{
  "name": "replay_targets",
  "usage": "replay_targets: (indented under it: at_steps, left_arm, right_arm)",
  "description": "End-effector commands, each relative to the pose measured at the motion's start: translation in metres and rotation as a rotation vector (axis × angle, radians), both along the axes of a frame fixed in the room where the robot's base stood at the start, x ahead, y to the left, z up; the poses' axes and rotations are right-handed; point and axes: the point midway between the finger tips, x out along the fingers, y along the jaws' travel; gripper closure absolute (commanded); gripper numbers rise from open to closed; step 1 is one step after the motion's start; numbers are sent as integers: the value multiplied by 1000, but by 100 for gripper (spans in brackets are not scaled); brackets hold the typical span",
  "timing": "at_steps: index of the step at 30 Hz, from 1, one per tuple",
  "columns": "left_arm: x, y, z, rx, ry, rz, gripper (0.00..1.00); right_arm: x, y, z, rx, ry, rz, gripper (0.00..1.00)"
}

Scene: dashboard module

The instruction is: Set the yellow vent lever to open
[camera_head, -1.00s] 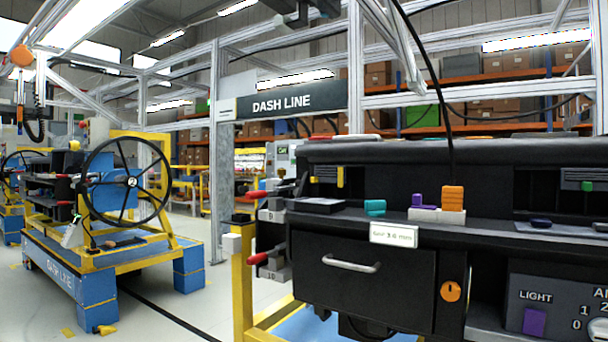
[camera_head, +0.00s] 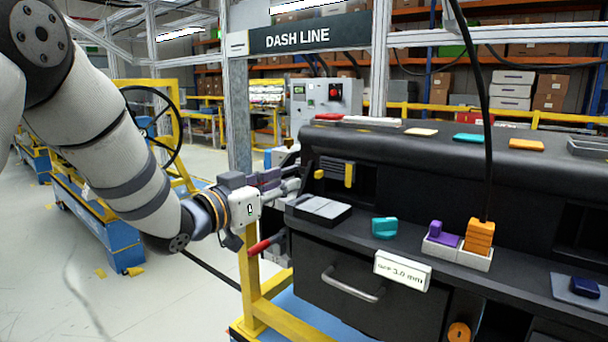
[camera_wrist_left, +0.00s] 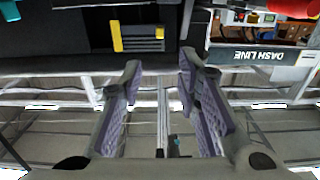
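The yellow vent lever (camera_head: 348,174) stands upright at the right side of a dark slatted vent (camera_head: 333,166), on the left end of the dashboard. It also shows in the left wrist view (camera_wrist_left: 117,37), beyond my fingertips and a little to the left, with the vent slats beside it. My left gripper (camera_head: 294,180) is left of the vent in the head view, pointing toward it. In the left wrist view its two padded fingers (camera_wrist_left: 160,75) are apart with nothing between them. It does not touch the lever. My right gripper is not in view.
A grey flat pad (camera_head: 322,208), a teal knob (camera_head: 384,228) and a tray with purple and orange blocks (camera_head: 458,248) lie on the ledge. A drawer handle (camera_head: 352,286) is below. A black cable (camera_head: 486,120) hangs in front. A red handle (camera_head: 266,243) is below my gripper.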

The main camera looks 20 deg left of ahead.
Motion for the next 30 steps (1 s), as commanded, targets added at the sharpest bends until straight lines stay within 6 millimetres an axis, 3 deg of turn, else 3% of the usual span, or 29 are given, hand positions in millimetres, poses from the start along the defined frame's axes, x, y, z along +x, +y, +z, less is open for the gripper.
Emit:
replay_targets:
  at_steps: [1,2,6,12,23,27,30]
  left_arm:
    - [14,-4,-15,2,17,-1,70]
    - [22,-7,-16,4,19,-1,70]
    - [56,-20,-17,2,20,-1,70]
    - [89,-32,-14,1,17,1,70]
    - [97,-35,-8,-1,12,2,70]
    - [97,-35,-8,-1,12,2,100]
    - [97,-35,-8,-1,12,2,100]
  right_arm:
    - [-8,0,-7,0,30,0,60]
    - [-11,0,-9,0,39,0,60]
    - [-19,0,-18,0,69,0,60]
    - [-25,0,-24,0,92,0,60]
    - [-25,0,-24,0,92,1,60]
    - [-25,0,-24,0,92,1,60]
    - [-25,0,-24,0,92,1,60]
